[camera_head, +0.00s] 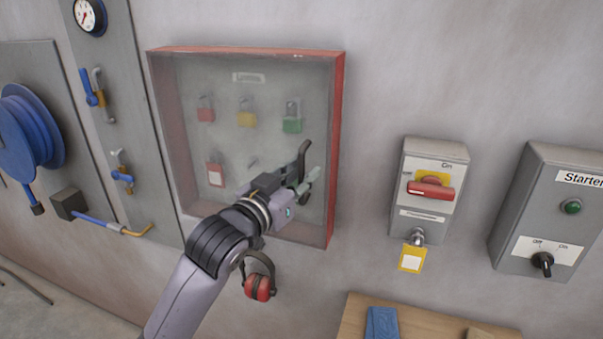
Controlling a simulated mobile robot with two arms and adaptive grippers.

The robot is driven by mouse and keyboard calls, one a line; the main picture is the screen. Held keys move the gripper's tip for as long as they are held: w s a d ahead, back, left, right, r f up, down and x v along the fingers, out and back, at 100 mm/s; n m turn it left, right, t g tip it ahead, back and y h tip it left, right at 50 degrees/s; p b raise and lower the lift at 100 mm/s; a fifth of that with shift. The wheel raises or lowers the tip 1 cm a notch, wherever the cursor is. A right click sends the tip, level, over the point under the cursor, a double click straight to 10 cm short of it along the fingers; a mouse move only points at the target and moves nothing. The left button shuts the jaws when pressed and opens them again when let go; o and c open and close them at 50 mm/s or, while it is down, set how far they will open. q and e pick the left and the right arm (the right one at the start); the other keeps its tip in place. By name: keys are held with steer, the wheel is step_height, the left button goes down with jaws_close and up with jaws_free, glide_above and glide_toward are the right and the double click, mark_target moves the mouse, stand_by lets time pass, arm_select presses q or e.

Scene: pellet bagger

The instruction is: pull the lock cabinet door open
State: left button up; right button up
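The lock cabinet (338,110) is a red-framed box on the wall with a hazy, see-through door (215,75) across its front. The door looks closed. Behind it hang red, yellow and green padlocks and a red tag. My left gripper (306,168) is in front of the lower right part of the door, near its right edge. A dark curved finger points up there, with a paler grey-green part beside it. I cannot tell whether the fingers are open or shut, or whether they touch a handle; my gripper covers that spot. My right gripper is out of view.
Red ear muffs (258,287) hang just below the cabinet, close to my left arm. To the right are a grey switch box (431,190) with a red handle and a starter box (550,210). A wooden surface (360,315) is at the bottom. A blue hose reel (28,130) is at left.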

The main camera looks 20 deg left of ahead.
arm_select(q)
steer(key=shift+w, duration=0.15)
steer(key=shift+c, duration=1.4)
jaws_close()
